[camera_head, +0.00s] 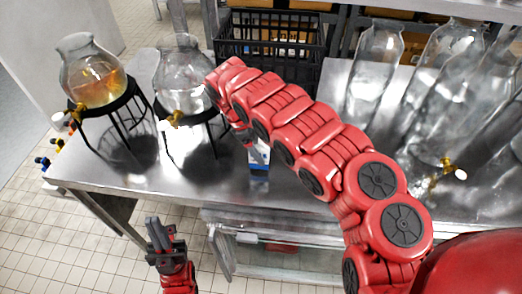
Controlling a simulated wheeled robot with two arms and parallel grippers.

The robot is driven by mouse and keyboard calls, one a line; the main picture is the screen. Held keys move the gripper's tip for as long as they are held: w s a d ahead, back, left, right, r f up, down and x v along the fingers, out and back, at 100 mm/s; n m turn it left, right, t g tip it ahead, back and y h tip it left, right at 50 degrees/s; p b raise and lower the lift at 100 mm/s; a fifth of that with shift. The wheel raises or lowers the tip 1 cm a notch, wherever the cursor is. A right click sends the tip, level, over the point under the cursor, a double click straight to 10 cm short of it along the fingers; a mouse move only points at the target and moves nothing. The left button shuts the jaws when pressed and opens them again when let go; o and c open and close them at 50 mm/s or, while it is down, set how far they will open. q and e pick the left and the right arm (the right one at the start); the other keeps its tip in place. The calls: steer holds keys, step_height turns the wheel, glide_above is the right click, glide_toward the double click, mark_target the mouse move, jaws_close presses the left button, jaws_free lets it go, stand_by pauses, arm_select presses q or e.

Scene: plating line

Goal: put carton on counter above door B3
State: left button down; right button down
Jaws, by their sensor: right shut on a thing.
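A small white and blue carton (259,163) shows under my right arm, at the front part of the steel counter (305,200). My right gripper (247,138) points down at it and is shut on it; the fingers are mostly hidden behind my red arm. I cannot tell whether the carton's base touches the counter. My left gripper (157,233) is low in front of the counter, empty, with its dark fingers upward. Its fingers look close together, but the gap is unclear. Below the counter's front edge is a glass-fronted cabinet (300,262); no door label is readable.
Two glass dispensers on black stands, one with amber liquid (93,80) and one clear (182,78), stand left. A black crate (268,35) is behind my arm. Several large glass vessels (375,72) crowd the right. A glass door (219,252) stands open below the counter.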

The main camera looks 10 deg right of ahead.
steer(key=shift+f, duration=0.9)
steer(key=shift+w, duration=0.1)
steer(key=shift+f, duration=0.15)
jaws_free()
steer(key=shift+r, duration=0.2)
steer(key=shift+a+r, duration=0.1)
steer(key=shift+r, duration=0.05)
steer(key=b+v, duration=0.3)
steer(key=v, duration=0.8)
steer(key=shift+r+b, duration=0.3)
steer(key=shift+b, duration=0.05)
